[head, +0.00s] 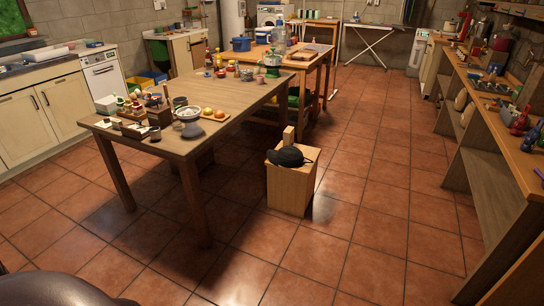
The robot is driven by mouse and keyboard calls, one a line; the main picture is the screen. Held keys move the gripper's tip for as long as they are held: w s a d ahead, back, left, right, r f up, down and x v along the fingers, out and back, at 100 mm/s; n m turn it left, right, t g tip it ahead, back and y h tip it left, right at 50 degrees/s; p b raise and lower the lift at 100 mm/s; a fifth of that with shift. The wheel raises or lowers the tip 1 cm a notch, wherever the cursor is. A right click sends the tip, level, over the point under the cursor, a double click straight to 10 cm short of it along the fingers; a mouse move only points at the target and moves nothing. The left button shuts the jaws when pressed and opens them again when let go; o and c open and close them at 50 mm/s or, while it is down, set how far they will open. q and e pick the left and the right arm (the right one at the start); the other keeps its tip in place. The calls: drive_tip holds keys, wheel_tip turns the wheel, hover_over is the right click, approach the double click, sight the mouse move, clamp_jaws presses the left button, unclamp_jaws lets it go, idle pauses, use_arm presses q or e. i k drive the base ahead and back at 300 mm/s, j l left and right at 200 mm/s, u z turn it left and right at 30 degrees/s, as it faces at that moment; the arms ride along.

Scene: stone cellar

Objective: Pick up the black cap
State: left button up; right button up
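A black cap (287,157) lies on top of a light wooden box-like stand (291,190) on the tiled floor, just right of the long wooden table. A small upright wooden piece (289,135) rises behind the cap. No fingers of my left or right gripper show in the head view. A dark rounded shape at the bottom left corner is probably part of my own body.
The long wooden table (245,97) carries bowls, fruit and several small items. A second table (318,60) stands behind it. A long cluttered counter (508,145) runs along the right. The tiled floor (370,225) in front and right of the stand is clear.

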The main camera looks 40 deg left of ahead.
sight(287, 156)
drive_tip(key=i+u, duration=0.8)
drive_tip(key=i+l+u, duration=0.1)
drive_tip(key=i, duration=0.3)
drive_tip(key=i+l, duration=0.25)
drive_tip(key=i, duration=0.15)
drive_tip(key=i+l+u, duration=0.15)
drive_tip(key=i, duration=0.25)
drive_tip(key=i+l, duration=0.25)
drive_tip(key=i, duration=0.2)
drive_tip(key=i+l, duration=0.25)
drive_tip(key=i, duration=0.15)
drive_tip(key=i+l, duration=0.25)
drive_tip(key=i, duration=0.2)
